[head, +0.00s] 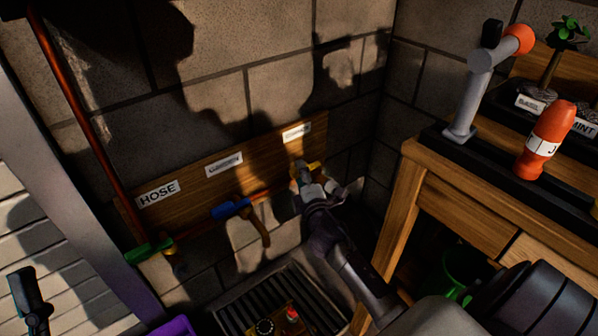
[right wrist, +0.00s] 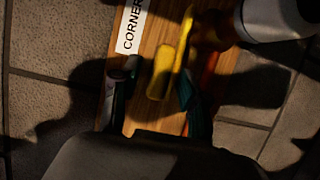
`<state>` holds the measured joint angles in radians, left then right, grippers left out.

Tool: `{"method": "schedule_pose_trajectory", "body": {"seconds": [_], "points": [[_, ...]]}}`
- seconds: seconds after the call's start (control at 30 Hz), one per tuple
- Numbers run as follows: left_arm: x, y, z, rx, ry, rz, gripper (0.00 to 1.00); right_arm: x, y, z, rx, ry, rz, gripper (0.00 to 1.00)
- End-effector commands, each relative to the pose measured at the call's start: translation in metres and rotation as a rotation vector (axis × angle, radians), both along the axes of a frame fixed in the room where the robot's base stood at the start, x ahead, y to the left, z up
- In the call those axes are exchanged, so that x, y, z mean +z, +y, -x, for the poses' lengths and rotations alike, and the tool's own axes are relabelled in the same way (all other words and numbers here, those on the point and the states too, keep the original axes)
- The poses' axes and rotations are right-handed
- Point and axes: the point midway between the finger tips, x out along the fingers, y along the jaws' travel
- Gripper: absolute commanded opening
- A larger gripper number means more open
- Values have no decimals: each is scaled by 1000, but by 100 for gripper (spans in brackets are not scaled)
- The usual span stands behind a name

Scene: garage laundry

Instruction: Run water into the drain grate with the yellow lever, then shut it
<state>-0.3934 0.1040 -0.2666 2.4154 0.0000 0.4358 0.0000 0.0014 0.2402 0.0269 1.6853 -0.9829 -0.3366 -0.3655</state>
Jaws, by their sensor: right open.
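The yellow lever (head: 314,167) sits on the wooden wall board under the right-hand label, partly hidden by my right gripper (head: 301,178). In the right wrist view the yellow lever (right wrist: 161,73) shows between the two spread fingers of my right gripper (right wrist: 154,92), below the CORNER label. I cannot tell if the fingers touch it. The drain grate (head: 317,288) is on the floor below, with dark slats; I see no clear water on it. A dark shape at the bottom left looks like my left gripper (head: 28,292); its fingers are unclear.
A green valve handle (head: 149,250) and a blue one (head: 231,208) sit on the pipe to the left.

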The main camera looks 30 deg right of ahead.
Motion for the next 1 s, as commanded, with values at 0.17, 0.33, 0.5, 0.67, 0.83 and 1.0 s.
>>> {"method": "schedule_pose_trajectory", "body": {"seconds": [0.17,0.33,0.5,0.67,0.83,1.0], "points": [[6,2,10,-4,-68,21,41,-1,-5,-17,1,0,1,45],[8,2,13,-4,-86,27,41,0,-6,-20,1,0,-1,45],[8,2,13,-5,-86,26,41,0,-6,-20,1,1,-1,45],[8,2,13,-5,-85,26,41,0,-6,-20,0,1,0,20],[8,2,13,-5,-85,26,41,1,-6,-20,1,-1,0,0],[8,2,13,-5,-85,26,41,2,-6,-20,1,-3,1,0]]}}
